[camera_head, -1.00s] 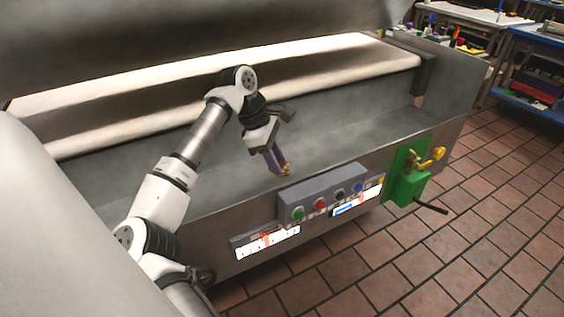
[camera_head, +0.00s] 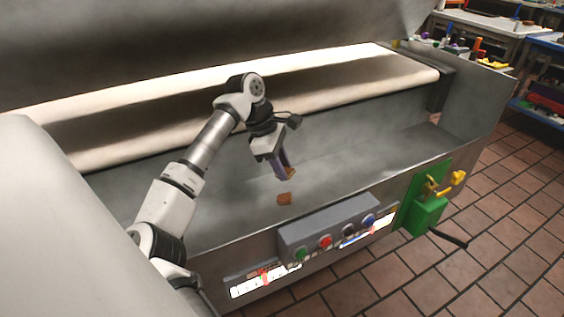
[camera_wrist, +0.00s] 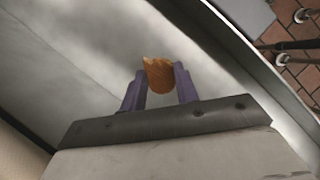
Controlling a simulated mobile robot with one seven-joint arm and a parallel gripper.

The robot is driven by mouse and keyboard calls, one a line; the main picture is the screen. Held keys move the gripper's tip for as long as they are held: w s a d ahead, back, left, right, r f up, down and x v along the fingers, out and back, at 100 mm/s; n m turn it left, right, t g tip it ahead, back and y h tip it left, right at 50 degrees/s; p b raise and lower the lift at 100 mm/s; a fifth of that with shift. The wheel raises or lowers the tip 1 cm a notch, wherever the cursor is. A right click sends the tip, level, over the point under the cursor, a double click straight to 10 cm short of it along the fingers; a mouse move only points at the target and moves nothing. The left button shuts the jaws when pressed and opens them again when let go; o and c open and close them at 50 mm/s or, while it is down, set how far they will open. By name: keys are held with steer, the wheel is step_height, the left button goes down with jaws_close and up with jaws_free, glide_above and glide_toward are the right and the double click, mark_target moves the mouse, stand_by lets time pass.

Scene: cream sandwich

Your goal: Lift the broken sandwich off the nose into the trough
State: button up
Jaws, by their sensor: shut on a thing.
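My gripper (camera_head: 282,167) has purple fingers and points down over the grey metal trough (camera_head: 350,175). It is shut on a brown sandwich piece (camera_head: 291,173), held above the trough floor. The wrist view shows this orange-brown piece (camera_wrist: 160,73) between the fingertips (camera_wrist: 158,88), with a ragged far edge. A second brown piece (camera_head: 285,198) lies on the trough floor just below the gripper, near the front wall. The nose, the rounded front edge of the cream belt (camera_head: 330,100), runs behind my gripper; no sandwich shows on its visible part.
A control box (camera_head: 327,228) with coloured buttons stands at the trough's front edge. A green bracket (camera_head: 424,205) with yellow fittings and a dark handle is to its right. A grey hood overhangs the belt. The trough floor to the right is clear.

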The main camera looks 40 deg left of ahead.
step_height(320, 180, down, 4)
steer(key=shift+f+b, duration=0.15)
steer(key=shift+b, duration=0.75)
steer(key=o, duration=1)
steer(key=v, duration=1.3)
steer(key=shift+s+a+r, duration=0.15)
steer(key=shift+a+r, duration=0.05)
steer(key=shift+r, duration=0.15)
